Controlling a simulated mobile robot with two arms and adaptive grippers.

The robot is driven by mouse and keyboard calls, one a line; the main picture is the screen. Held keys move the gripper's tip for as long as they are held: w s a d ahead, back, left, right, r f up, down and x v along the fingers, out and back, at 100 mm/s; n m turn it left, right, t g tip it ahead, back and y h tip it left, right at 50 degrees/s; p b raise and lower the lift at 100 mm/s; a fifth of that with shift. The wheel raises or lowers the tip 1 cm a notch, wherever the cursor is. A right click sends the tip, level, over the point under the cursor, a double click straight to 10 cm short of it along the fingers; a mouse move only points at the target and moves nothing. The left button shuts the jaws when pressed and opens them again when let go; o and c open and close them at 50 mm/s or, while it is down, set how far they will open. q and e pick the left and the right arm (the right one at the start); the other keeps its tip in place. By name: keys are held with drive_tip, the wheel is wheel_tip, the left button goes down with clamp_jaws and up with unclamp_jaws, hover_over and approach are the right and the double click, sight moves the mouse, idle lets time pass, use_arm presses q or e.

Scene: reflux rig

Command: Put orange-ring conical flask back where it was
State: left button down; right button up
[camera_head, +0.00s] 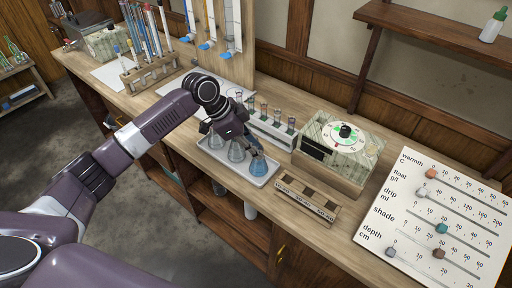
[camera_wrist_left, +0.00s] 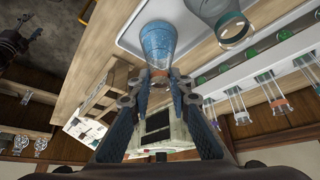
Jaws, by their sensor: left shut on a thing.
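A conical flask with blue liquid (camera_head: 258,168) is at the right end of a pale tray (camera_head: 228,167) on the bench; I cannot tell whether its base touches the tray. In the left wrist view the blue flask (camera_wrist_left: 158,42) has its neck between the fingers of my left gripper (camera_wrist_left: 158,78), with a hint of orange at the neck. The left gripper, also in the head view (camera_head: 252,149), is shut on that neck from above. Two clear conical flasks, one in the middle (camera_head: 237,152) and one at the left (camera_head: 216,141), stand on the tray. My right gripper is not in view.
A test-tube rack (camera_head: 270,130) stands behind the tray. A dial box (camera_head: 340,150) is to the right, with a low wooden slotted block (camera_head: 307,196) in front. A slider board (camera_head: 435,220) lies at the far right. Bare bench lies beside the block.

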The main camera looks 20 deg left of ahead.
use_arm(q)
drive_tip(key=c, duration=1.8)
unclamp_jaws()
drive_tip(key=shift+f, duration=0.1)
drive_tip(key=b+v, duration=0.2)
drive_tip(key=v, duration=1)
